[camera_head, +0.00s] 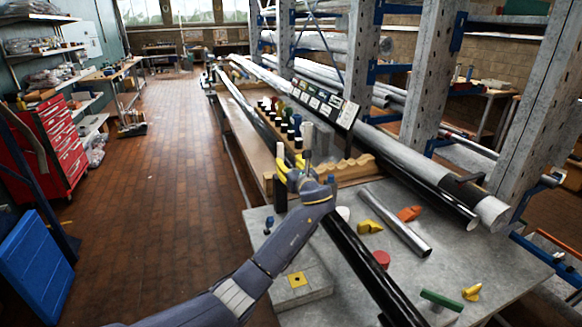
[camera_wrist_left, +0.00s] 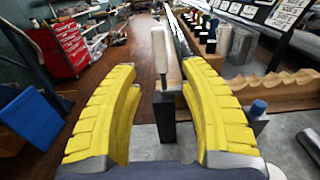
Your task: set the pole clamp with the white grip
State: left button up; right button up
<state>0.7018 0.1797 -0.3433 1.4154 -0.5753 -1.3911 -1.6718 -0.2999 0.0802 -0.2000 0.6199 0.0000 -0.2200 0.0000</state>
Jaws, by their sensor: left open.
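The pole clamp's white grip (camera_wrist_left: 159,48) stands upright on a thin stem above a dark block (camera_wrist_left: 166,117) in the left wrist view. In the head view the white grip (camera_head: 280,150) shows just beyond my gripper, with the dark block (camera_head: 280,194) below it at the bench edge. My left gripper (camera_head: 287,166) is open and empty. Its two yellow fingers (camera_wrist_left: 158,72) appear on either side of the grip in the wrist view, with clear gaps. Whether the grip lies between the fingertips or beyond them is hard to tell. My right gripper is out of view.
A long black pole (camera_head: 365,262) runs across the grey bench top beside my left arm. A bright metal tube (camera_head: 397,222), a red disc (camera_head: 381,260) and yellow pieces (camera_head: 369,227) lie nearby. A wavy wooden rack (camera_head: 350,170) and rows of upright handles stand behind.

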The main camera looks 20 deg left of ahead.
pick_arm(q)
jog(key=shift+v, duration=0.9)
